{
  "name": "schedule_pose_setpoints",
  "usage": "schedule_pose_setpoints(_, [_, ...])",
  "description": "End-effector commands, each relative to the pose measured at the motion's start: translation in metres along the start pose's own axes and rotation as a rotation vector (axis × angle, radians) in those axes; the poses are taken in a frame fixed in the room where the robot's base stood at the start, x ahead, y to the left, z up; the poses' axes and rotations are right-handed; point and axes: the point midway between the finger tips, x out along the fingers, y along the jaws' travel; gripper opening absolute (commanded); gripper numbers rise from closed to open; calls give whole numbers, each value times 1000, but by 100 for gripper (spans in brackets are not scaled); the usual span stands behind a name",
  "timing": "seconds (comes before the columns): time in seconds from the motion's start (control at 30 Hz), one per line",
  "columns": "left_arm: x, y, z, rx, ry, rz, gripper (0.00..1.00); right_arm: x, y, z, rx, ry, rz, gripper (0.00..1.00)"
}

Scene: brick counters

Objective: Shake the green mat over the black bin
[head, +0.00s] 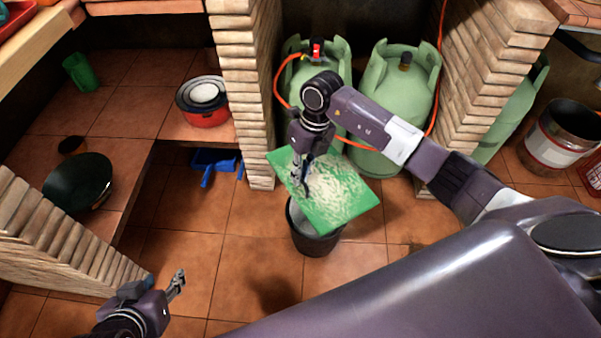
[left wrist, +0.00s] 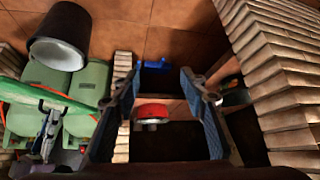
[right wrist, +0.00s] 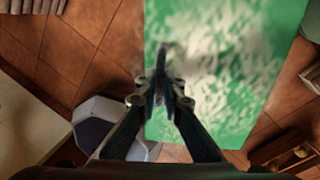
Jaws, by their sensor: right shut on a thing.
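The green mat (head: 345,212) is held over the black bin (head: 316,244), tilted, with pale whitish crumbs spread over its face. My right gripper (head: 304,188) is shut on the mat near its left side. In the right wrist view the closed fingers (right wrist: 162,95) overlap the mat (right wrist: 230,125). The bin stands upright on the floor, its opening partly hidden by the mat. The bin also shows in the left wrist view (left wrist: 58,53). My left gripper (head: 178,284) is open and empty, low at the left, away from both; its spread fingers show in the left wrist view (left wrist: 160,85).
Green gas cylinders (head: 391,110) stand behind the mat between brick pillars (head: 252,90). A blue dustpan (head: 214,162) lies on the floor to the left. A red pot (head: 205,112) stands on the tiled counter. A metal bucket (head: 563,140) stands at the right. The floor around the bin is clear.

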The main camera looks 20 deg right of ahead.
Motion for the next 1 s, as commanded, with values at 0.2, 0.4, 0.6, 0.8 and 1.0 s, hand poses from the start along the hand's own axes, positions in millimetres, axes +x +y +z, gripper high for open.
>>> schedule_pose_setpoints(0.2, [5, 4, -32, 3, 133, 7, 40, 8, -1, 0, -1, 0, 0, 0])
schedule_pose_setpoints(0.4, [4, 7, -62, 5, 256, 14, 40, 14, -3, 0, -1, 0, 0, 0])
schedule_pose_setpoints(0.6, [-1, 11, -91, 6, 378, 22, 40, 20, -4, 0, -1, 1, 0, 0])
schedule_pose_setpoints(0.8, [-10, 15, -121, 7, 510, 30, 40, 26, -5, 0, -1, 1, 0, 0])
schedule_pose_setpoints(1.0, [-23, 19, -149, 6, 642, 38, 40, 32, -6, 0, -1, 1, 0, 0])
